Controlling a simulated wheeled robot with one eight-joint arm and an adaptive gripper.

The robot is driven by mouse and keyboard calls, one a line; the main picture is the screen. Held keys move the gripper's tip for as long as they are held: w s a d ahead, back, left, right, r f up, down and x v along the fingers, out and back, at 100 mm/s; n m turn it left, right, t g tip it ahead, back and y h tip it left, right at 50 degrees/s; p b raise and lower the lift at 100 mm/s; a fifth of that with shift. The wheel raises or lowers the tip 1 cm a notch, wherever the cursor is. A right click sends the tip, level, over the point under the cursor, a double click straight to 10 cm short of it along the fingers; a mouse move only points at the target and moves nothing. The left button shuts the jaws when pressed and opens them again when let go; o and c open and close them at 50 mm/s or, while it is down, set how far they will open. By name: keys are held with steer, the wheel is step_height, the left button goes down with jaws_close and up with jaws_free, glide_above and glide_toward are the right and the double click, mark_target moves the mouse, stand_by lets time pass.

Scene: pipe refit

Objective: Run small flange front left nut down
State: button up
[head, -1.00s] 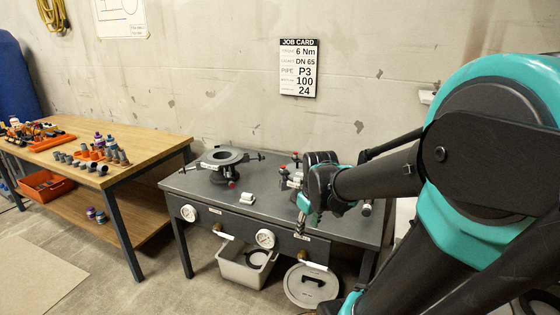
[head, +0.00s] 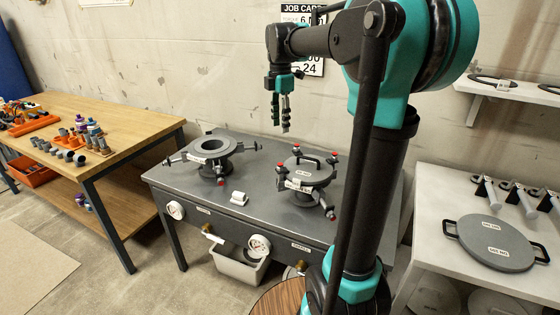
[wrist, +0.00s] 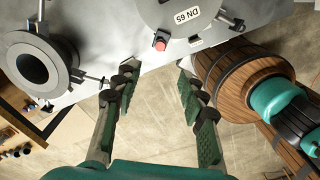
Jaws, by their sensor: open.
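The small flange (head: 306,172) stands on the right of the grey bench, with a grey lid on it. The wrist view shows this lid (wrist: 178,12) labelled DN 65. Red-capped nuts sit around its rim, and the front left nut (head: 279,181) is at the lid's left side. A red cap (wrist: 160,42) also shows at the lid's edge in the wrist view. How far any nut is run down is too small to tell. My gripper (head: 281,120) points down, open and empty, above and behind the bench in the picture. Its fingers are apart in the wrist view (wrist: 157,80), clear of the flange.
An open ring flange (head: 213,148) with bolts swung outward stands at the bench's left. A wooden table (head: 95,135) with parts is left. A white stand (head: 440,200) with a handled lid (head: 495,243) is right.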

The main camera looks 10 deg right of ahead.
mark_target(280, 164)
step_height(280, 164, down, 16)
steer(key=shift+r, duration=0.25)
steer(key=shift+c, duration=0.2)
jaws_close()
